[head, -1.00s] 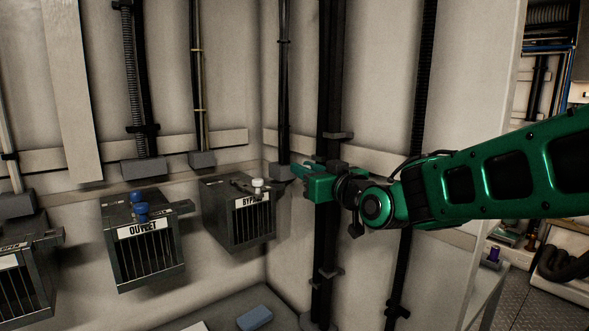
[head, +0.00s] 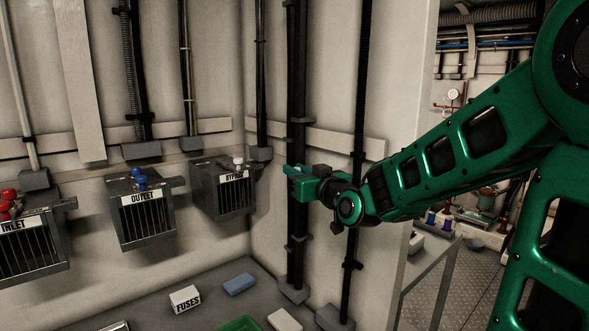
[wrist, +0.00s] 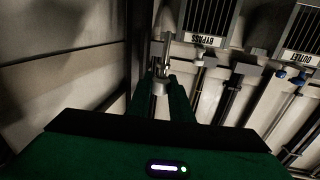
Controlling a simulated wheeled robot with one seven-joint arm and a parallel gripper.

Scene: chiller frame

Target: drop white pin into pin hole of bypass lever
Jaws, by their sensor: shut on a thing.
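My gripper (head: 289,171) is level with the bypass box, to its right, with a gap between them. In the wrist view its fingers (wrist: 161,84) are shut on a small pale thing, the white pin (wrist: 160,88); the fingers hide part of it. The head view does not show the pin clearly. The bypass box (head: 224,198) is a dark slatted box labelled BYPASS on the wall, also in the wrist view (wrist: 205,22). A white knob (head: 238,161) stands on its top, at the bypass lever. The pin hole is too small to make out.
Left of it are the outlet box (head: 148,222) with blue knobs and the inlet box (head: 30,250) with red ones. Dark vertical pipes (head: 297,130) run close behind my gripper. Below lie a FUSES block (head: 185,298), a blue block (head: 239,284) and a green tray (head: 240,324).

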